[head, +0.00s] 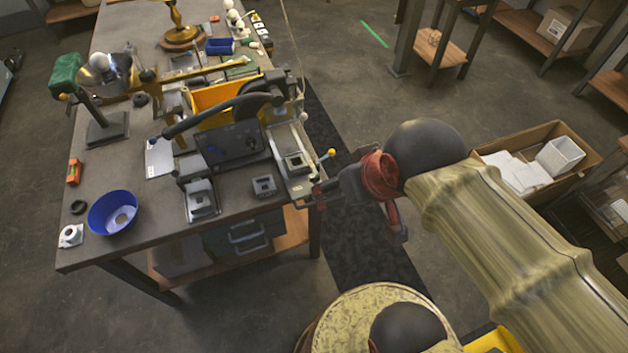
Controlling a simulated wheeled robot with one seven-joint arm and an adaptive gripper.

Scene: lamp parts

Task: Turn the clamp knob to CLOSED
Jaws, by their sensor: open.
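A small yellow ball knob (328,154) sits on a short lever at the right edge of the workbench, beside a grey metal fixture (293,163). I cannot tell for sure whether this is the clamp knob, and no CLOSED marking is readable. My gripper (308,196) is at the bench's right edge, just below the yellow knob and the fixture. It is open, with nothing visible between its fingers. The fingertips are small and partly merge with the bench edge, so I cannot tell whether they touch anything.
The workbench (140,228) holds a blue bowl (112,212), a dark panel (233,145), a yellow bin (220,95) and a small grey block (264,186). A cardboard box (537,150) with white contents stands at right.

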